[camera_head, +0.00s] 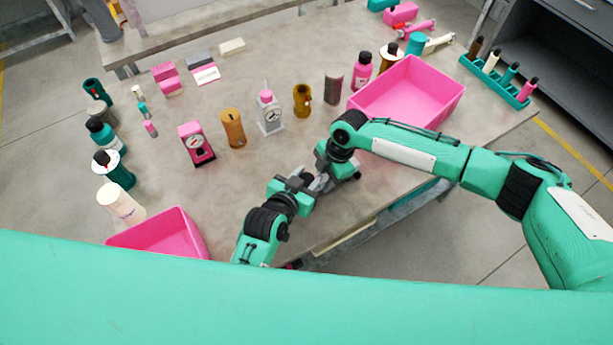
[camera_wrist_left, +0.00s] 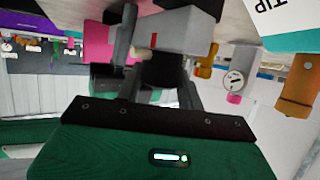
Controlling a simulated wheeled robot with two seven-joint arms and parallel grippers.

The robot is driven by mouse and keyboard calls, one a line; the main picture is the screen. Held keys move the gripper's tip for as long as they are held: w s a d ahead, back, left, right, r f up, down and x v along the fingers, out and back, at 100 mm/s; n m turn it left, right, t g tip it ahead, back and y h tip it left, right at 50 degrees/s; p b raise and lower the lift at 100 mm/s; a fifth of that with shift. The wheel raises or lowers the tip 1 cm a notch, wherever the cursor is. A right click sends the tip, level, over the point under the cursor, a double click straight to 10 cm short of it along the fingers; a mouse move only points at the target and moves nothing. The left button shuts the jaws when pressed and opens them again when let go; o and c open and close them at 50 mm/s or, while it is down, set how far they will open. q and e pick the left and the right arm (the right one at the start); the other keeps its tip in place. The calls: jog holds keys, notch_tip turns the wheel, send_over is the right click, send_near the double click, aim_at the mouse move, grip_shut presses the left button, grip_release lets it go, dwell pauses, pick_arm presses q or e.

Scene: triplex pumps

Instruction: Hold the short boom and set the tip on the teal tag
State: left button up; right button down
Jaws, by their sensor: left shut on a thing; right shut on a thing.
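In the head view my left gripper (camera_head: 310,184) and my right gripper (camera_head: 326,177) are close together near the table's front edge. A small grey piece (camera_head: 318,184) shows between them, mostly hidden by the grippers. In the left wrist view my left gripper (camera_wrist_left: 155,45) is shut on a grey-white part (camera_wrist_left: 178,32) with a red mark; I cannot tell whether it is the short boom. A pink part (camera_wrist_left: 98,42) shows beside the left finger. A white tag reading "TIP" with a teal band (camera_wrist_left: 292,40) is at the upper right. What my right gripper holds is hidden.
The table (camera_head: 260,185) has pink bins at its front left (camera_head: 170,237) and right (camera_head: 410,92). Gauges, bottles and cylinders stand behind the grippers, including a grey gauge (camera_head: 269,116) and an ochre cylinder (camera_head: 232,128). A teal rack (camera_head: 495,82) stands at the far right.

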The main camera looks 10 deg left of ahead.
pick_arm(q)
jog(key=o, duration=1)
jog(key=shift+s+a, duration=0.1)
jog(key=v, duration=1.1)
jog(key=shift+s+a+r, duration=0.15)
jog(key=shift+s+r, duration=0.05)
jog(key=shift+s, duration=0.1)
pick_arm(e)
jog(key=c, duration=1)
grip_release()
